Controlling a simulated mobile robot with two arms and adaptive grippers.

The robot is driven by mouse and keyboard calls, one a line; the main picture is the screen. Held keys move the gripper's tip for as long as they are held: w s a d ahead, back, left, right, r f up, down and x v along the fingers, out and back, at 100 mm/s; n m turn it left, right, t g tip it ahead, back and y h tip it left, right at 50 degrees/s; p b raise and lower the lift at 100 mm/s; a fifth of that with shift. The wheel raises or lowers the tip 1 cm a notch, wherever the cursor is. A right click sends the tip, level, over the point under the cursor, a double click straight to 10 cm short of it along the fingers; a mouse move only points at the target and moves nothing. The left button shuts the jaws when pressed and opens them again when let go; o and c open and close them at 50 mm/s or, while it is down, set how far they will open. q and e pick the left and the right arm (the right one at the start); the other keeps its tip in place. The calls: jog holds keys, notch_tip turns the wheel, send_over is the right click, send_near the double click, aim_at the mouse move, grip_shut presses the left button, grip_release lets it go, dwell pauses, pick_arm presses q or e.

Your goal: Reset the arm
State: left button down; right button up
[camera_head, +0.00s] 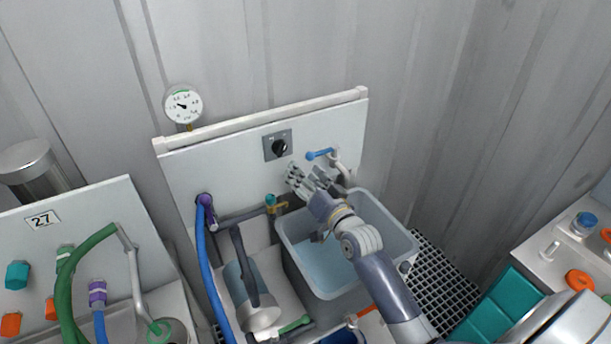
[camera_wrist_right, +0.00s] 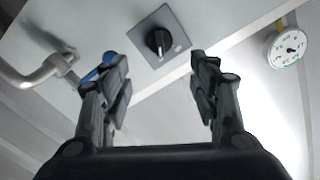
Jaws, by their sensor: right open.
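My right arm (camera_head: 385,285) reaches in from the lower right of the head view. Its gripper (camera_head: 297,179) is in front of the white panel, above the grey basin, below the black rotary knob and left of the blue lever. In the right wrist view the gripper (camera_wrist_right: 160,80) has its two fingers wide apart with nothing between them. The black knob (camera_wrist_right: 158,41) on its grey plate shows beyond the gap between the fingers. My left gripper is not in view.
A grey basin (camera_head: 402,236) lies under my right arm. A blue-handled tap (camera_head: 321,154) is close to the gripper, and the knob (camera_head: 279,147) is on the panel. A gauge (camera_head: 183,105) stands at the panel's top left. A blue hose (camera_head: 207,270) and a cylinder (camera_head: 262,316) are left of the basin.

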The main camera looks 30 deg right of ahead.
dwell(0.4)
jog(key=s+a+f+n+g+y, duration=0.2)
jog(key=s+a+f+n+g, duration=0.45)
jog(key=s+f, duration=0.5)
jog(key=s+a+f+n+g+h, duration=0.1)
jog(key=s+f+g, duration=0.15)
jog(key=s, duration=0.55)
jog(key=s+a+f+g, duration=0.1)
jog(key=s+a+g, duration=0.15)
jog(key=s, duration=0.55)
jog(key=s+f+n+g+h, duration=0.1)
jog(key=s+g, duration=0.2)
jog(key=s, duration=0.5)
notch_tip(320, 180, down, 28)
jog(key=s+g, duration=0.1)
jog(key=s, duration=0.1)
jog(key=s+d+f+g, duration=0.1)
jog(key=s+d+f, duration=0.1)
jog(key=s+f, duration=1.2)
jog(key=shift+s+d, duration=0.3)
jog(key=shift+s, duration=0.65)
